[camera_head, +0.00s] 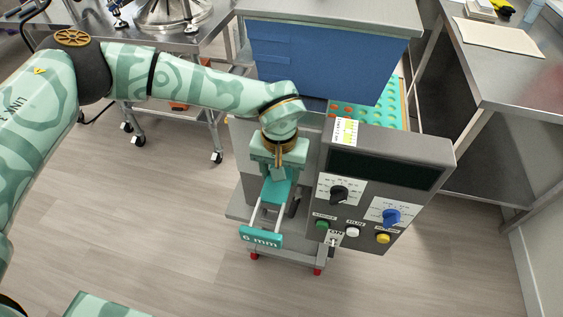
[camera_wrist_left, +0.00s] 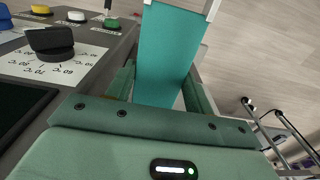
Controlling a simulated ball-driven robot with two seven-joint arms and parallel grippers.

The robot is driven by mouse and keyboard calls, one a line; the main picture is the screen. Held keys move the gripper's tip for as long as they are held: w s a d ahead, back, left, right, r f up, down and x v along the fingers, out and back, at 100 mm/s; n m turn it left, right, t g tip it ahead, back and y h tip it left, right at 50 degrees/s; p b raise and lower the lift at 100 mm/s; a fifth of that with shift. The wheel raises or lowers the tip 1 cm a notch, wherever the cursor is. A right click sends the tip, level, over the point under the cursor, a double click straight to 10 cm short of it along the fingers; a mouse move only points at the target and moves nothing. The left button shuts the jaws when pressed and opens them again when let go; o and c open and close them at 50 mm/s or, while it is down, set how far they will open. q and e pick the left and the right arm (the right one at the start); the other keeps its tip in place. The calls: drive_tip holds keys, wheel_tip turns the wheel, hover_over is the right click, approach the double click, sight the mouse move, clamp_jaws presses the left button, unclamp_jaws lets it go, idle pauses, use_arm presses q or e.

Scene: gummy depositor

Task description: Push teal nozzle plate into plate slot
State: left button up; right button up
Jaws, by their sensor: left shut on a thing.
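The teal nozzle plate (camera_head: 277,190) sticks out toward the front of the grey depositor, with two pale rods leading to a teal front bar marked "6 mm" (camera_head: 261,238). My left gripper (camera_head: 276,172) comes down over the plate's rear part and is shut on it. In the left wrist view the teal plate (camera_wrist_left: 168,50) runs away from between the fingers of my left gripper (camera_wrist_left: 160,92). The plate slot is hidden behind my gripper and wrist, so I cannot tell how far in the plate sits. My right gripper is not in view.
The control box (camera_head: 385,190) with knobs and coloured buttons stands close to the right of my left gripper. A blue bin (camera_head: 320,60) and a teal tray with orange spots (camera_head: 392,112) are behind.

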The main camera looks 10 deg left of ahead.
sight(272, 202)
use_arm(q)
drive_tip(key=shift+s+a+p, duration=0.15)
drive_tip(key=shift+s+p, duration=1.85)
drive_tip(key=shift+s, duration=1.5)
drive_tip(key=shift+s+p, duration=0.7)
drive_tip(key=shift+s, duration=0.7)
drive_tip(key=shift+r, duration=0.2)
drive_tip(key=shift+w+a+f, duration=0.1)
drive_tip(key=shift+w, duration=0.1)
